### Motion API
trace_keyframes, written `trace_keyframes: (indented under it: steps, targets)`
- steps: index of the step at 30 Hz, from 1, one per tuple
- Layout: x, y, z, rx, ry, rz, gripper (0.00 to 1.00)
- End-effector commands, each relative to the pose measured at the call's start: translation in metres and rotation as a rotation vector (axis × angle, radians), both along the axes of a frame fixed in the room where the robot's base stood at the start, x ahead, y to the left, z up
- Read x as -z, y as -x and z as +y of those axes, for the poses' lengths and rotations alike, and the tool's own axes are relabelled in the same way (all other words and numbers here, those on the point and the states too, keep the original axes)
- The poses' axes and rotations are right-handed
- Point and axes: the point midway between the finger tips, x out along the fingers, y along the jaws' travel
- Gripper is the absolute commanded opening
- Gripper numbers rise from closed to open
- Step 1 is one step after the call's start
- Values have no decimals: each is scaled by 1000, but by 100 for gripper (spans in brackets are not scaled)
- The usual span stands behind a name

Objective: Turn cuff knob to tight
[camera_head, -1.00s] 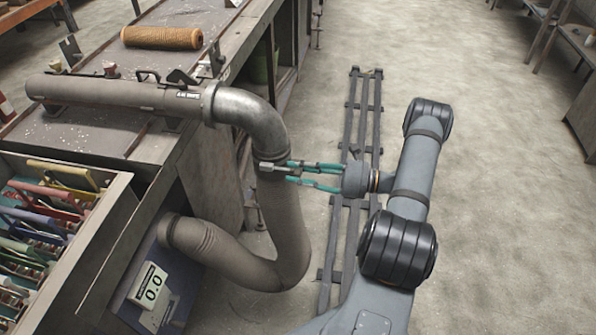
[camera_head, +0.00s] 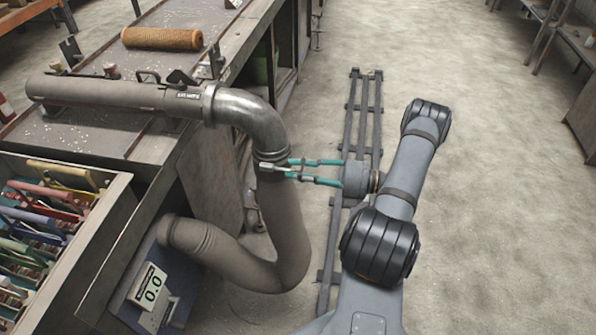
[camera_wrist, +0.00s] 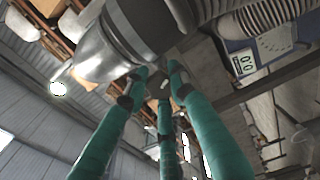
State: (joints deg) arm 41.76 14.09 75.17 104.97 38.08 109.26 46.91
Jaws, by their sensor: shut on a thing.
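A grey flexible hose (camera_head: 280,220) meets a bent metal pipe (camera_head: 262,118) at a dark cuff band (camera_head: 270,156). A small pale cuff knob (camera_head: 266,166) sits at this joint. My gripper (camera_head: 279,168) reaches in from the right, its teal fingers shut on the knob. In the wrist view the fingertips (camera_wrist: 155,82) close around the small knob (camera_wrist: 164,79), just below the cuff (camera_wrist: 148,25) and the shiny pipe (camera_wrist: 95,55). The fingers partly hide the knob, and no tight marking on it is readable.
A display box (camera_head: 150,287) reading 0.0 stands at the hose's lower end. A bench (camera_head: 95,148) carries a straight tube (camera_head: 110,92) and a brown mesh roll (camera_head: 162,38). A crate (camera_head: 100,222) holds colored items.

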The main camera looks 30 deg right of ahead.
Motion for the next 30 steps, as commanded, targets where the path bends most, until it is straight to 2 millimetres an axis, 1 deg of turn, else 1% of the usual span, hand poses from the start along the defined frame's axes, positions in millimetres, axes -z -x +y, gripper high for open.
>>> trace_keyframes:
  steps: [1,12,19,30]
  targets:
    - [-2,-3,-5,17,-26,24,0]
    - [-2,-3,-5,17,-151,174,0]
    - [-2,-3,-5,17,-177,206,0]
    - [-1,-3,-5,17,-180,210,0]
